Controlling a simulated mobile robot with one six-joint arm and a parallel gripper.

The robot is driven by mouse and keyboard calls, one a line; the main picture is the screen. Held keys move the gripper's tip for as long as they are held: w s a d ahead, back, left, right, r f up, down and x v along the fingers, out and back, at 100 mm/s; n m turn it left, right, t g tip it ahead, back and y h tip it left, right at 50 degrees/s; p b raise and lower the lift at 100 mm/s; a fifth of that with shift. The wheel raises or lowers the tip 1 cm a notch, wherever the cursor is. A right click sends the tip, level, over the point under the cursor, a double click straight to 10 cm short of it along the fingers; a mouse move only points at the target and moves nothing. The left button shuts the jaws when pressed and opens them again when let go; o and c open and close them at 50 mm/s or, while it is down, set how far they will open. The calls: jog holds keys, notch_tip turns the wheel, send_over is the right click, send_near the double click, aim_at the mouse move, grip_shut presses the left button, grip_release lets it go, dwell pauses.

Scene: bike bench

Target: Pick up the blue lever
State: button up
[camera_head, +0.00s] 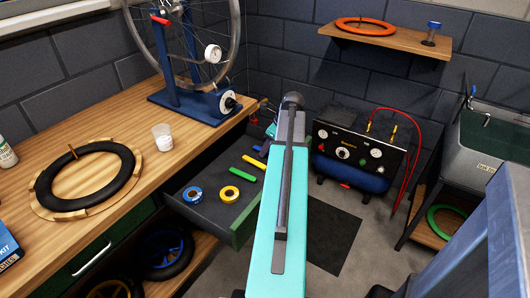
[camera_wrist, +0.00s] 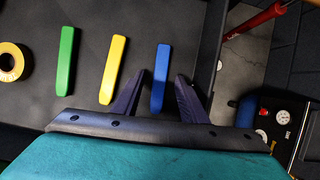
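The blue lever (camera_wrist: 161,78) lies flat in the open drawer, at the right of a row of three levers in the wrist view. My gripper (camera_wrist: 160,78) is open, its two dark fingers pointing toward the lever. The lever's lower end shows between the fingertips, and I cannot tell whether the fingers are at its height. In the head view a small part of the blue lever (camera_head: 257,148) shows beside my turquoise arm, which hides my gripper there.
A yellow lever (camera_wrist: 112,69) lies left of the blue one, close to the left finger. A green lever (camera_wrist: 66,60) lies further left. The drawer (camera_head: 243,229) also holds a yellow tape roll (camera_head: 229,194) and a blue tape roll (camera_head: 193,195). The drawer's side wall is right of the lever.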

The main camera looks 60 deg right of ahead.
jog(key=shift+c, duration=0.3)
grip_shut()
dwell(0.3)
notch_tip(320, 180, up, 10)
dwell(0.9)
dwell(0.4)
